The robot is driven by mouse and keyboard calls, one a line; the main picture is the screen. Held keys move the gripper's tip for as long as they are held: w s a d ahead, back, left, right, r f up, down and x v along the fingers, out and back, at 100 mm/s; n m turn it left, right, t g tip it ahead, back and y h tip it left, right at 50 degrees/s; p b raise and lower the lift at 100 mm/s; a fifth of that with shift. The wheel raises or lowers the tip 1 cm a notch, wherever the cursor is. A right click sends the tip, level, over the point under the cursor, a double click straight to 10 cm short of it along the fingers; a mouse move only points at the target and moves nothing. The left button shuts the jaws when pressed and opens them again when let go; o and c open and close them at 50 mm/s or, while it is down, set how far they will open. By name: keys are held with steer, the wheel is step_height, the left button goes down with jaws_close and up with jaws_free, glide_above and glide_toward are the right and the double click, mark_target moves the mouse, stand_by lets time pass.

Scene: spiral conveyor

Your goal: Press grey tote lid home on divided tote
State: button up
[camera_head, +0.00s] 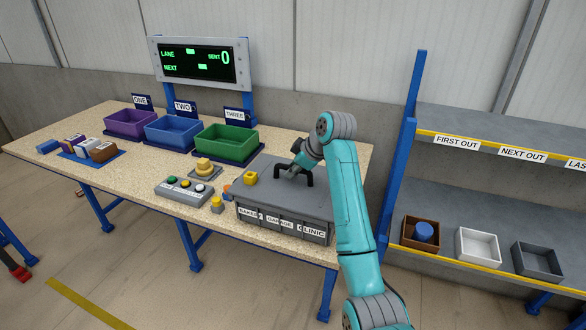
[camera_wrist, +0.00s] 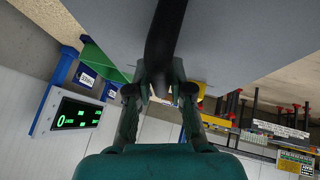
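The grey divided tote (camera_head: 285,228) stands at the right end of the table, with labels reading BAKERY, GARAGE and CLINIC on its front. The flat grey lid (camera_head: 270,196) lies over its top and hides the compartments. I cannot tell whether the lid is fully seated or a little raised. A black handle (camera_head: 309,177) stands up from the lid. My gripper (camera_head: 293,173) is at this handle. In the wrist view my gripper (camera_wrist: 166,88) has its fingers on both sides of the dark handle (camera_wrist: 165,45), closed against it. The grey lid (camera_wrist: 235,40) fills the upper part of that view.
A yellow block (camera_head: 250,178) shows at the lid's left corner. A button panel (camera_head: 186,190) and yellow pieces are left of the tote. Purple (camera_head: 131,122), blue (camera_head: 172,131) and green (camera_head: 226,142) bins stand behind. A shelf (camera_head: 455,252) with small boxes is on the right.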

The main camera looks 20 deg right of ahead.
steer(key=o, duration=0.4)
steer(key=shift+c, duration=0.2)
steer(key=v, duration=1.2)
